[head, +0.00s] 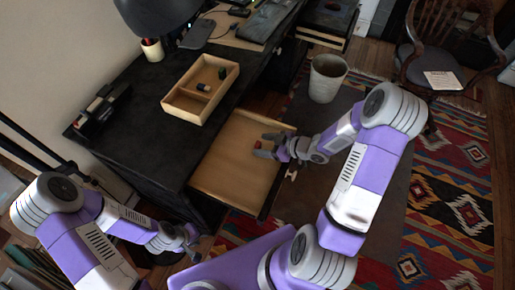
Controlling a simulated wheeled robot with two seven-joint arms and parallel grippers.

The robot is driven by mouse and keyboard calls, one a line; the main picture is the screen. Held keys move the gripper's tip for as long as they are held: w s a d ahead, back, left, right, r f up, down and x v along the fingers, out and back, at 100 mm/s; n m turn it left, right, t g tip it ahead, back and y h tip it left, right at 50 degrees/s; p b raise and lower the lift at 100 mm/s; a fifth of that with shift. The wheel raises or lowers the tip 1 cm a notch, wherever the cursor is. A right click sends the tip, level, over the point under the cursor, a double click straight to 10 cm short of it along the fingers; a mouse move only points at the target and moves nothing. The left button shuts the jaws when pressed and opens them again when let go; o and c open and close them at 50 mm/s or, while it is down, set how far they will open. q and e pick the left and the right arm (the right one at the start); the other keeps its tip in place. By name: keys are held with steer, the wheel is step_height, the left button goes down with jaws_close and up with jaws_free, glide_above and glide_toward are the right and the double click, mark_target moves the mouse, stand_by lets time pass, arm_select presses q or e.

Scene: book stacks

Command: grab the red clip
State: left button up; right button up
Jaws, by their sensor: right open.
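A small red clip (257,144) lies in the open, otherwise bare wooden drawer (225,170), near its right side. My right gripper (267,145) is at the drawer's right part, with its fingers open and pointing left. Its fingertips are right by the clip, one on the far side and one on the near side of it; I cannot tell whether they touch it. My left gripper (192,245) hangs low, in front of the dark desk and left of the drawer, away from the clip. Its fingers are too small and dark to read.
The black desk (140,90) carries a wooden tray (175,101) with small dark items, a black stapler-like object (98,112) and a dark lamp (155,12). A pale bin (326,80) stands beyond the drawer. A chair (450,55) and patterned rug (450,190) are at right.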

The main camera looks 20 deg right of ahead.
steer(key=shift+w+a+f, duration=0.2)
steer(key=shift+w+a, duration=0.05)
steer(key=shift+w, duration=0.05)
steer(key=shift+c, duration=0.3)
steer(key=c, duration=1)
